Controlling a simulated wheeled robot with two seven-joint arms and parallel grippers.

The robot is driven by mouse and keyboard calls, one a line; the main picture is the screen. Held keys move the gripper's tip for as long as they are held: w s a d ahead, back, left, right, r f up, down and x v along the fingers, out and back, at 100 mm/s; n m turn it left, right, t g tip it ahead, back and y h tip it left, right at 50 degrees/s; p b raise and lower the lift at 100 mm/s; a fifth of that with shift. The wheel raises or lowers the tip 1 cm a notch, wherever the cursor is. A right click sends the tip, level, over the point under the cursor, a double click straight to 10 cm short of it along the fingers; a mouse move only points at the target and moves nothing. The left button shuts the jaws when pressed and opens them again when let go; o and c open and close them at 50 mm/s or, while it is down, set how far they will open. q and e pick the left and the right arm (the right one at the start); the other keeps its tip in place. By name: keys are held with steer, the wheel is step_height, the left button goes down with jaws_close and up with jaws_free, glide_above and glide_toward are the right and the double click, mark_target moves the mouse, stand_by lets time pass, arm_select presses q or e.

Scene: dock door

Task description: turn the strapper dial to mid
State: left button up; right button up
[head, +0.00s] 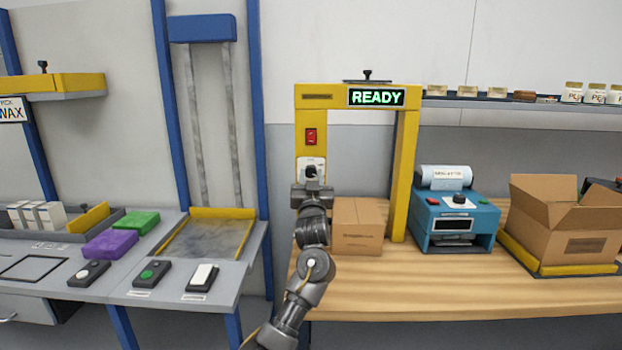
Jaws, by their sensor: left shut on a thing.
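The strapper is a yellow arch (403,170) on the wooden bench, with a lit green READY display (376,97) at its top right. Its left post carries a red switch (311,136) and, below it, a white plate with the dark strapper dial (311,171). My left gripper (311,184) is at the dial, shut on it, and covers its lower part. The dial's pointer setting is too small to read. My right gripper is not in view.
A closed carton (358,228) stands under the arch, right of my left arm. A blue label printer (455,220) and an open carton (546,217) stand farther right. A grey counter with purple (110,244) and green blocks (137,223) is at left.

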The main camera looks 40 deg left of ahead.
arm_select(q)
steer(key=shift+n, duration=0.4)
steer(key=shift+c, duration=0.3)
steer(key=shift+n+g+y, duration=0.3)
steer(key=shift+n, duration=0.1)
steer(key=n+g, duration=0.1)
steer(key=n, duration=0.2)
steer(key=n+g+y, duration=0.1)
steer(key=n, duration=0.1)
steer(key=shift+w+d+r+n+p, duration=0.1)
steer(key=shift+d+n+p, duration=0.05)
steer(key=shift+n+p, duration=0.2)
steer(key=n+g, duration=0.2)
steer(key=n, duration=0.1)
steer(key=shift+n+y, duration=0.25)
steer(key=shift+y, duration=0.15)
steer(key=shift+r+n+g, duration=0.15)
steer(key=shift+n+g, duration=0.85)
steer(key=shift+n, duration=1.3)
steer(key=o, duration=1)
steer(key=shift+d, duration=0.15)
